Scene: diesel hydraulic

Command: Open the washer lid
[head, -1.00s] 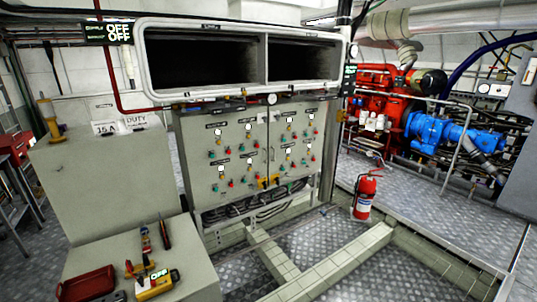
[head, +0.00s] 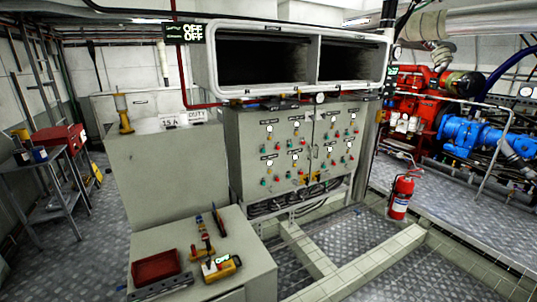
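No washer or washer lid can be made out in the head view. A grey-green cabinet (head: 165,180) with a raised back and a lower flat top stands left of centre, but I cannot tell that it is a washer. Neither of my grippers is in view.
A red tray (head: 157,267), a yellow meter (head: 221,267) and hand tools lie on the cabinet's low top. A control panel (head: 290,150) stands behind it. A red fire extinguisher (head: 401,196) stands at right. A metal table (head: 48,165) is at left, with open floor (head: 85,255) before it.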

